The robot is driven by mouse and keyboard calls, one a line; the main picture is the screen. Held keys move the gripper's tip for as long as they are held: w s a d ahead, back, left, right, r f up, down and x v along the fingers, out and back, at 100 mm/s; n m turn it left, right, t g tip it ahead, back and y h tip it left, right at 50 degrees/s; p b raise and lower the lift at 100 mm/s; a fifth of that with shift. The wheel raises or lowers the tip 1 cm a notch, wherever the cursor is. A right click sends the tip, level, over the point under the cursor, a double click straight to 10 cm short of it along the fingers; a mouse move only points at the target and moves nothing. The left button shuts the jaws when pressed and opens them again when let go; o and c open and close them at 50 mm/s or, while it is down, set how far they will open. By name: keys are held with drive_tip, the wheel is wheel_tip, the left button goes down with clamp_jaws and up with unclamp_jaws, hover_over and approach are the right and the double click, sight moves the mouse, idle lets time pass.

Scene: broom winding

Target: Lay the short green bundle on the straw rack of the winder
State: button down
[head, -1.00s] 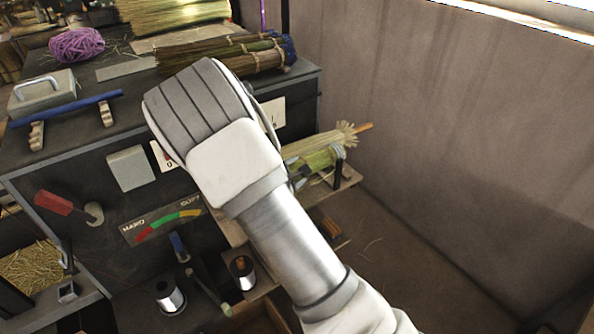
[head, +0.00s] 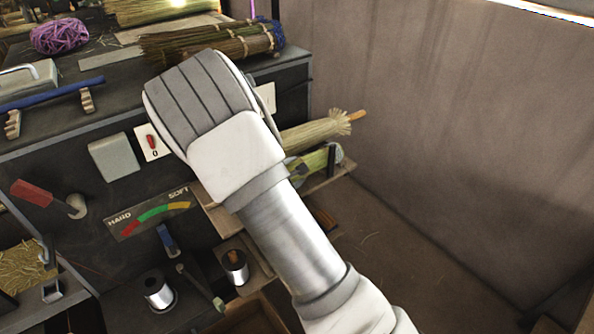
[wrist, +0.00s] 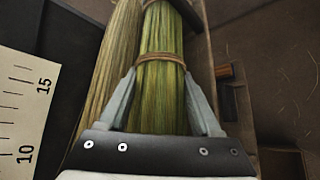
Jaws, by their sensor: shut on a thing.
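The short green bundle (head: 316,162), tied with a tan band, lies level with the winder's wooden rack (head: 338,182), right of my arm in the head view. In the wrist view the green bundle (wrist: 162,85) runs between the two grey fingers of my gripper (wrist: 162,78), which is shut on it. A dark post stands by its far end. I cannot tell whether the bundle rests on the rack. The fingers are mostly hidden behind my arm in the head view.
A longer pale straw bundle (head: 315,133) lies beside the green one, also left of it in the wrist view (wrist: 110,75). The dark winder (head: 85,165) fills the left, with dark bundles (head: 205,45) on top. A bare wall (head: 450,130) is at right.

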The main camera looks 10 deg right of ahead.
unclamp_jaws()
drive_tip(key=shift+w+a+f, duration=0.1)
drive_tip(key=shift+a+f, duration=0.1)
drive_tip(key=shift+a, duration=0.35)
drive_tip(key=shift+w+a+f, duration=0.1)
drive_tip(key=shift+a+f, duration=0.05)
drive_tip(key=shift+a, duration=0.4)
drive_tip(key=shift+s+a+r, duration=0.25)
drive_tip(key=shift+s+a, duration=0.05)
drive_tip(key=s+d+v, duration=0.1)
drive_tip(key=d+v, duration=0.1)
drive_tip(key=v, duration=1.4)
drive_tip(key=shift+r+p, duration=0.3)
drive_tip(key=shift+r, duration=0.05)
